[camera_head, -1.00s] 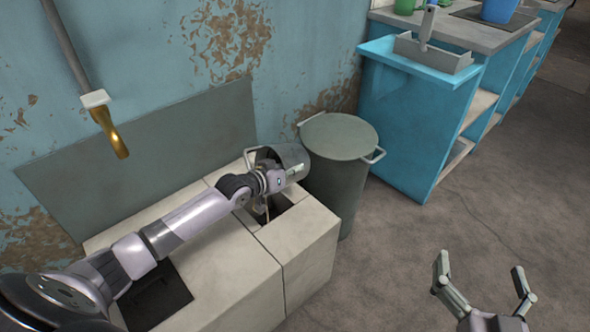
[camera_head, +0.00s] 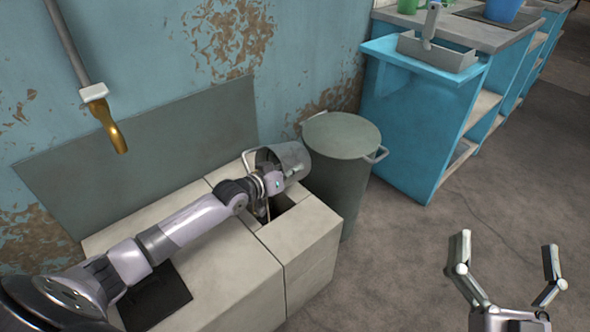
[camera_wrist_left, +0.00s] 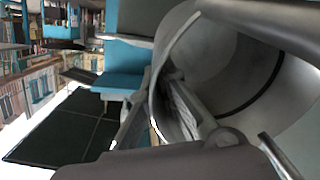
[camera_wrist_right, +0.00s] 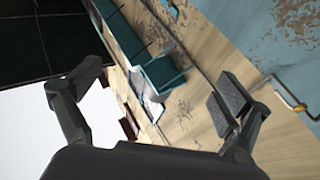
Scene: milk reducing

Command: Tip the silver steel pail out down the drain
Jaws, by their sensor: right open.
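The silver steel pail (camera_head: 292,158) is tilted on its side above the dark drain opening (camera_head: 280,203) in the pale stone block. My left gripper (camera_head: 268,186) is at the pail's near side and appears shut on its rim. In the left wrist view the pail's open mouth and inside (camera_wrist_left: 205,55) fill the right half, with gripper fingers (camera_wrist_left: 165,112) at the rim. The exact contact is partly hidden, and I see no liquid pouring. My right gripper (camera_head: 508,268) is open and empty at the lower right, over bare floor.
A lidded grey-green bin (camera_head: 340,138) stands close behind the pail. A brass tap (camera_head: 115,135) hangs at the left wall. The floor at right is clear.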

